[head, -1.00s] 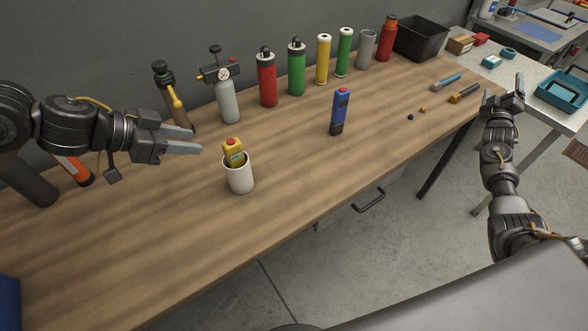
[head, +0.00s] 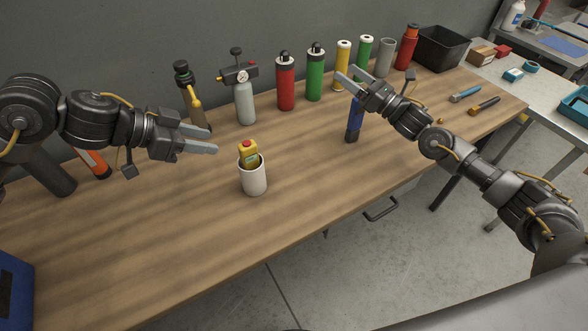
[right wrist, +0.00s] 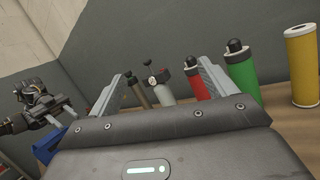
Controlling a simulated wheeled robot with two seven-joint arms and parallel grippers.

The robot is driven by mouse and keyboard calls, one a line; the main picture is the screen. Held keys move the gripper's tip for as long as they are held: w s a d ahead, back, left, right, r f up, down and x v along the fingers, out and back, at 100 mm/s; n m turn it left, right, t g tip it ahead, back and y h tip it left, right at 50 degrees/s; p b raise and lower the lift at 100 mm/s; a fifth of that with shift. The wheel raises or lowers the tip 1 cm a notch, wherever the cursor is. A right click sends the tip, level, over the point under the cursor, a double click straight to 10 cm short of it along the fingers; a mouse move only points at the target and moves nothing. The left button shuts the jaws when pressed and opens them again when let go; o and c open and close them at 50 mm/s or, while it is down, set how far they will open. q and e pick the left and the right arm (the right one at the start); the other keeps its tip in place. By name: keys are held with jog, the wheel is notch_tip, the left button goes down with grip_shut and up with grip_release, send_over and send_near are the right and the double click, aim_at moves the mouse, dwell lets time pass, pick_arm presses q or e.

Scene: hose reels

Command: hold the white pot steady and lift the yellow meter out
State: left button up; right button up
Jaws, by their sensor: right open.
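The white pot (head: 254,181) stands upright on the wooden bench. The yellow meter (head: 248,156), with a red knob on top, sits in it with its upper part above the rim and its lower part hidden. My left gripper (head: 213,140) is open and empty, left of and above the pot, apart from it. My right gripper (head: 347,74) is open and empty, above the bench to the right of the pot and partly in front of a blue device. Its two fingers also show in the right wrist view (right wrist: 160,85), where I cannot make out pot or meter.
The blue device (head: 353,132) stands right of the pot. A grey bottle with a gauge (head: 245,105), a red cylinder (head: 286,90) and a green cylinder (head: 315,82) line the wall behind. A black bin (head: 440,50) is at the far right. Bench in front of the pot is clear.

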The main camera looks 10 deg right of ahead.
jog(key=s+a+f+n+g+y, duration=0.2)
jog(key=s+a+f+n+g, duration=0.25)
jog(key=a, duration=0.45)
jog(key=n+g, duration=0.4)
jog(key=g, duration=0.1)
send_near(263, 171)
jog(key=shift+w+a+f+y, duration=0.4)
jog(key=shift+w+a+f, duration=0.35)
jog(key=shift+w+a, duration=0.15)
jog(key=x, duration=1.1)
jog(key=shift+s, duration=0.1)
jog(key=c, duration=1.1)
jog(key=o, duration=1.1)
jog(key=shift+d, duration=0.1)
